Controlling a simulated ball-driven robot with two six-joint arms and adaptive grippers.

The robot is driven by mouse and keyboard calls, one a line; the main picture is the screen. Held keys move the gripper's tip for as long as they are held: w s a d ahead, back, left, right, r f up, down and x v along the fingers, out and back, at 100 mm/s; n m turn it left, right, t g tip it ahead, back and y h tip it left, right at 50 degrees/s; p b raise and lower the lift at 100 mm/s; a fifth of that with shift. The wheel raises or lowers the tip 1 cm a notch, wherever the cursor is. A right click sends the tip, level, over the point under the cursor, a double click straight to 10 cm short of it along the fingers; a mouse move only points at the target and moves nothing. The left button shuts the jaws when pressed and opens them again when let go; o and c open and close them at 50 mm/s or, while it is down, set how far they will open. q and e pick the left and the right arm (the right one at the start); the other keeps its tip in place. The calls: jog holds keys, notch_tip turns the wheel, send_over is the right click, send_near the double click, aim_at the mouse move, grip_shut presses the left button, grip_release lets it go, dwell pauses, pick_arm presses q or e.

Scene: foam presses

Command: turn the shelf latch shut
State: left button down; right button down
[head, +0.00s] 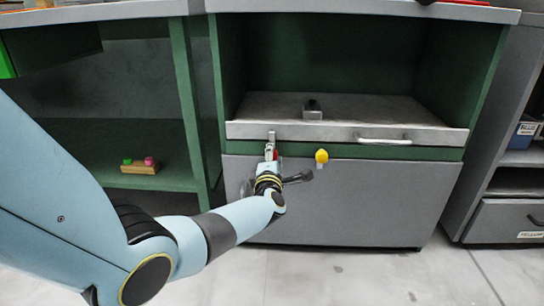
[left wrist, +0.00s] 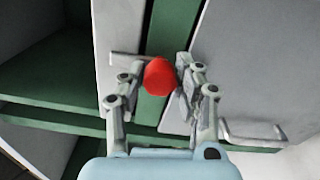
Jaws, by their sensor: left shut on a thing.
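The shelf (head: 400,134) is a pale metal board with a raised front lip, in a green cabinet. The shelf latch has a red knob (left wrist: 158,77), in the left wrist view between my left gripper's fingers. In the head view only a sliver of red shows beside the fingers, below the lip's left part. My left gripper (head: 271,152) is shut on this red knob; it also shows in the left wrist view (left wrist: 155,85). The latch's exact angle is hard to tell, as the gripper covers much of it. My right gripper is not in view.
A yellow knob (head: 321,157) sits just right of the gripper. A white bar handle (head: 384,141) is on the lip. A small dark-and-grey block (head: 312,110) stands on the shelf. A grey panel (head: 370,200) is below. Open floor (head: 340,275) lies in front.

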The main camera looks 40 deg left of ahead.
pick_arm(q)
jog(key=shift+d, duration=0.15)
jog(key=c, duration=0.9)
grip_release()
jog(key=shift+c, duration=0.2)
jog(key=v, duration=1.2)
